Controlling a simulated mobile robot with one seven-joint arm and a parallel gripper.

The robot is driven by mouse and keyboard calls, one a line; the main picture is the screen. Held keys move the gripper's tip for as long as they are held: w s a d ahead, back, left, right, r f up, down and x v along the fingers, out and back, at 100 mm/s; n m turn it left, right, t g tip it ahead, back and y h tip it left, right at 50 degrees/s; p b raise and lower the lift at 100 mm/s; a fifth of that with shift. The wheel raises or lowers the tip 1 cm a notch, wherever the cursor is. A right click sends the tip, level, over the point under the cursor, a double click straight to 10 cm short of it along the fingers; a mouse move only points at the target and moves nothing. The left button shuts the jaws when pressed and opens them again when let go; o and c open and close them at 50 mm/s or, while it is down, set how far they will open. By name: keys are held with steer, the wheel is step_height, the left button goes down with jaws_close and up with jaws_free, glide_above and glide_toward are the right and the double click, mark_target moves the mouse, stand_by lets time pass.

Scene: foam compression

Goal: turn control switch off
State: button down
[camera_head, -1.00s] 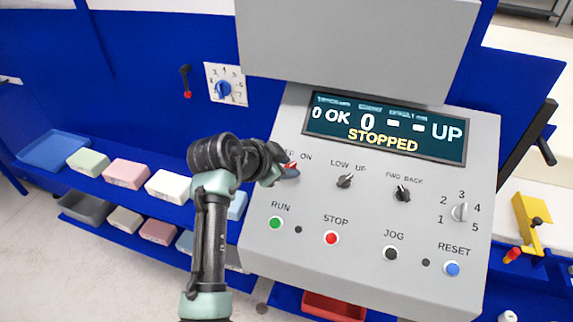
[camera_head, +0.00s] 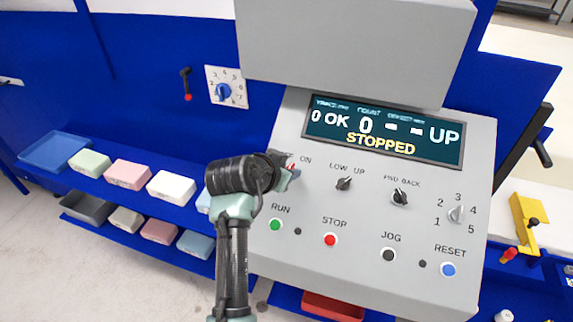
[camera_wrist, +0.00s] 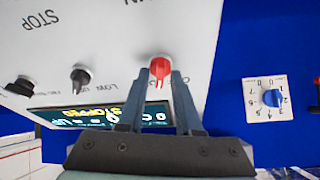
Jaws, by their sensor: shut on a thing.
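The control switch is a red knob (camera_wrist: 160,68) by the OFF/ON marks on the sloped grey panel (camera_head: 350,270). Only a small red part of the knob (camera_head: 293,167) shows in the head view, and the OFF mark is mostly hidden by my arm. My gripper (camera_wrist: 160,80) is shut on the red knob, one finger on each side of it; in the head view the gripper (camera_head: 289,176) is at the panel's upper left. The display (camera_head: 385,132) reads "STOPPED", "OK" and "UP". I cannot tell the exact angle of the knob's pointer.
Black LOW/UP (camera_head: 344,184) and FWD/BACK (camera_head: 400,197) knobs sit to the right. Below are the green RUN (camera_head: 275,224), red STOP (camera_head: 330,240), black JOG (camera_head: 388,255) and blue RESET (camera_head: 448,269) buttons. A blue dial (camera_head: 223,91) is on the wall at left.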

steer(key=n+y+p, duration=0.1)
steer(key=n, duration=0.2)
steer(key=n+y+p, duration=0.1)
steer(key=n+p, duration=0.1)
steer(key=n, duration=0.1)
steer(key=shift+d+r+t, duration=0.1)
steer(key=shift+d+t, duration=0.05)
steer(key=shift+t, duration=0.25)
steer(key=n+y+p, duration=0.2)
steer(key=n, duration=0.4)
steer(key=c, duration=0.9)
jaws_free()
steer(key=shift+s, duration=0.1)
steer(key=b+v, duration=0.2)
steer(key=v, duration=1)
steer(key=shift+s+d+r+b, duration=0.15)
steer(key=shift+r+b, duration=0.15)
steer(key=shift+r, duration=0.1)
